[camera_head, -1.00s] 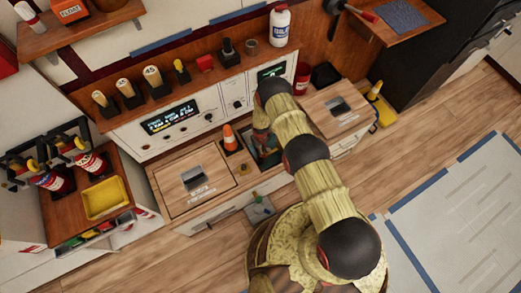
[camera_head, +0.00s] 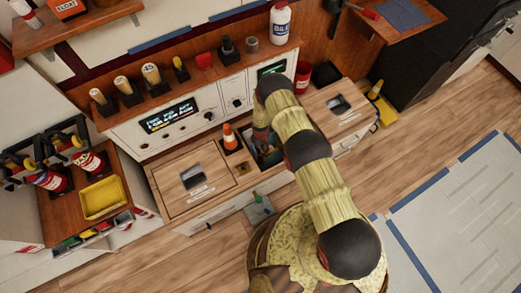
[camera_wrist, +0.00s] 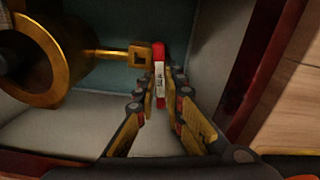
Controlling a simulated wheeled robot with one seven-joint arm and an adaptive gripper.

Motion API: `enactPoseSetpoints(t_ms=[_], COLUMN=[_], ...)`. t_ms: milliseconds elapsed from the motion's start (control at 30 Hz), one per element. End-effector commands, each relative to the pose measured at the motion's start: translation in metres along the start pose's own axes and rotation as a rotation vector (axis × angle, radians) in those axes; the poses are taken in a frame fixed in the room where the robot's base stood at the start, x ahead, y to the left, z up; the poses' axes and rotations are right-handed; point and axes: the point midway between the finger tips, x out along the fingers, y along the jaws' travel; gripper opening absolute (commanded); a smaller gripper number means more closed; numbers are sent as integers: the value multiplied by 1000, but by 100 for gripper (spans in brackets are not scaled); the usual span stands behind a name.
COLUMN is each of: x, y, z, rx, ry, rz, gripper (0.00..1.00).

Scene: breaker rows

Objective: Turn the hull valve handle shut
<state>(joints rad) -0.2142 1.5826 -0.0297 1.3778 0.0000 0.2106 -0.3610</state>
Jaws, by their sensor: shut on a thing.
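The hull valve shows in the wrist view as a thick brass body (camera_wrist: 45,60) at the left, with a brass stem (camera_wrist: 115,53) reaching right to a red handle (camera_wrist: 159,65) with a white label. My gripper (camera_wrist: 162,98) has its two fingers on either side of the handle's lower part and is shut on it. The handle's lower end is partly hidden between the fingers. In the head view my arm reaches down into an open compartment (camera_head: 266,158) in the wooden bench and mostly hides the gripper and valve.
The compartment's pale walls (camera_wrist: 210,40) and dark red rim (camera_wrist: 262,70) stand close around my gripper.

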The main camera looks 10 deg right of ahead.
Motion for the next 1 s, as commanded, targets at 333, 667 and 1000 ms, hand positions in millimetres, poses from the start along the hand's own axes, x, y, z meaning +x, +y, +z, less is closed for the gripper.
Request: enactPoseSetpoints(t_ms=[333,667,1000], x=[2,2,2], y=[0,0,0], z=[0,0,0], rx=[-320,-633,-955], ry=[0,0,0], rz=[0,0,0], gripper=[0,0,0])
